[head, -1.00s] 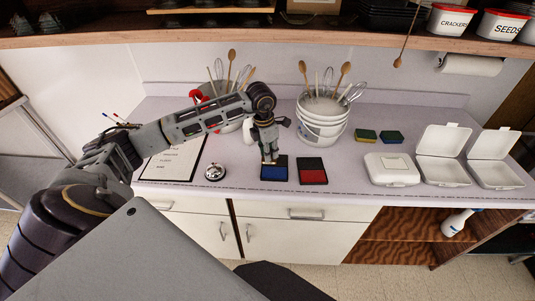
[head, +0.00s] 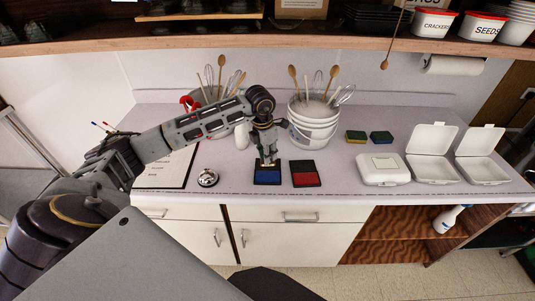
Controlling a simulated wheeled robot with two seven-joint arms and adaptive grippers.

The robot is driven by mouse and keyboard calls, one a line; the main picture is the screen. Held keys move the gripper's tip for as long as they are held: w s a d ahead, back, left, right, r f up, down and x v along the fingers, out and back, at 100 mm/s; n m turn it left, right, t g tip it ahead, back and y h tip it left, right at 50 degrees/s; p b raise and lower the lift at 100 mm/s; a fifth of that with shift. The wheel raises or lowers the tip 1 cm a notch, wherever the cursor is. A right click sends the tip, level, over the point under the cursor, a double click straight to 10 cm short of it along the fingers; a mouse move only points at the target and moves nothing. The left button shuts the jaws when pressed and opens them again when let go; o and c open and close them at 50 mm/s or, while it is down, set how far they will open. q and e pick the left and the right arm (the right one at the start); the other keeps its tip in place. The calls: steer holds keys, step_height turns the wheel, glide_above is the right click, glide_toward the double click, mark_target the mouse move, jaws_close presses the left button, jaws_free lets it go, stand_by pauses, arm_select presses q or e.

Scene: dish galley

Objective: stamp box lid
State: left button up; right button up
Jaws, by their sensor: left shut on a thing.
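My left gripper (head: 267,150) points down over the blue ink pad (head: 267,177). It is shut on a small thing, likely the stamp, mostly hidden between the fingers. The held thing's lower end is at the back part of the blue pad; I cannot tell whether it touches. A red ink pad (head: 305,178) lies just right of the blue one. A closed white box (head: 384,172) stands on the counter to the right, with a small pale label on its lid. My right gripper is not in view.
Two open white boxes (head: 434,170) (head: 481,170) stand right of the closed one. A silver bell (head: 208,178) and a clipboard sheet (head: 165,167) lie left. The counter between red pad and closed box is clear.

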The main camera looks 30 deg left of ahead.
arm_select(q)
steer(key=shift+f, duration=0.15)
steer(key=shift+f+b, duration=1.05)
steer(key=shift+f, duration=1.05)
steer(key=shift+f+b, duration=0.3)
steer(key=shift+f, duration=0.45)
steer(key=shift+f, duration=0.3)
steer(key=shift+f+b, duration=0.25)
steer(key=shift+b, duration=0.2)
steer(key=shift+r, duration=0.1)
